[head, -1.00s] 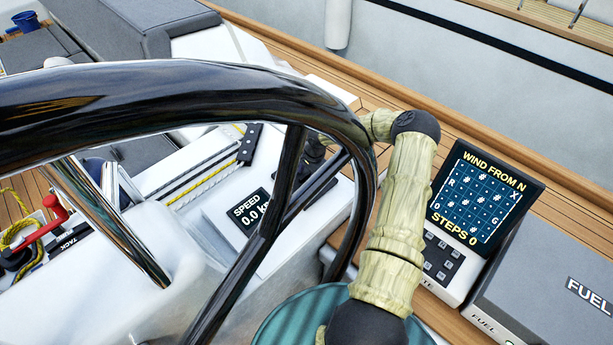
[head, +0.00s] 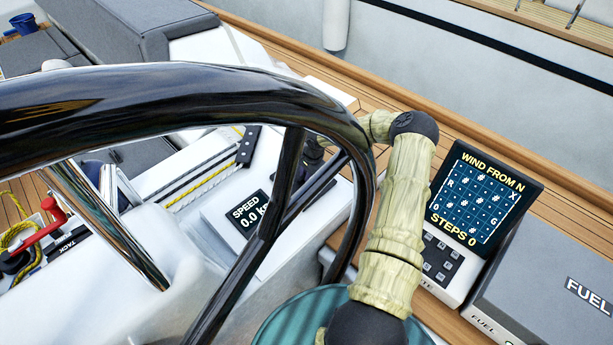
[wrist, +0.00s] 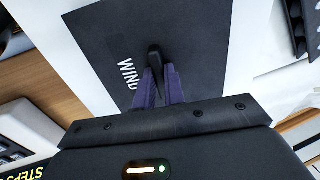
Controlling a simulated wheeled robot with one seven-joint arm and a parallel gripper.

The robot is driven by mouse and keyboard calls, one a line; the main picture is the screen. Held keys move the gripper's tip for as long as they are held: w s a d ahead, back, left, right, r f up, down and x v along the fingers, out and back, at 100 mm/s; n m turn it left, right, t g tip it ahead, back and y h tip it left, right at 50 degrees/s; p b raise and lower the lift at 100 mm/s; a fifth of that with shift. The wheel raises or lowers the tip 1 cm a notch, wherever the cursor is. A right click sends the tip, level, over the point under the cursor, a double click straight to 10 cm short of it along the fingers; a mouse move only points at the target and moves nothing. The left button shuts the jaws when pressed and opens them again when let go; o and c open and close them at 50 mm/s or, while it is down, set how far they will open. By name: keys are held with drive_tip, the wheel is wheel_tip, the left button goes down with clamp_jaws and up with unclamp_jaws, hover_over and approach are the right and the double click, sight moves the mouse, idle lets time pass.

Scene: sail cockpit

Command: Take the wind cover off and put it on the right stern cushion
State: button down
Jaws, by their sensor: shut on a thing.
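The wind cover (wrist: 95,48) is a dark flat plate marked "WIND", seen in the wrist view. It lies against a white surface, and I cannot tell whether it is raised from it. My gripper (wrist: 155,75) is shut on the cover's small black upright handle, with a purple finger on each side. In the head view the cover and fingertips are hidden behind the black wheel and my arm. Grey cushions (head: 130,25) show at the upper left of the head view; I cannot tell which is the right stern cushion.
The glossy black steering wheel (head: 190,95) crosses the near foreground. A speed display (head: 248,213) sits on the white console. A wind panel (head: 478,197) and a grey fuel box (head: 555,275) stand at right. A red-handled winch (head: 40,235) is at left.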

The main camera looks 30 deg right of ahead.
drive_tip(key=w+v, duration=0.2)
drive_tip(key=v, duration=0.7)
drive_tip(key=shift+a+r+b, duration=0.3)
drive_tip(key=shift+a+r, duration=0.15)
drive_tip(key=shift+r, duration=0.2)
drive_tip(key=w+d+r+p, duration=0.1)
drive_tip(key=d+r+p, duration=0.2)
drive_tip(key=r+p, duration=0.4)
drive_tip(key=w+d+r+p, duration=0.1)
drive_tip(key=d+r+p, duration=0.3)
drive_tip(key=p, duration=1.5)
wheel_tip(320, 180, up, 5)
drive_tip(key=shift+w+d+f+p, duration=0.15)
drive_tip(key=shift+w+d+p, duration=0.15)
drive_tip(key=shift+s, duration=0.15)
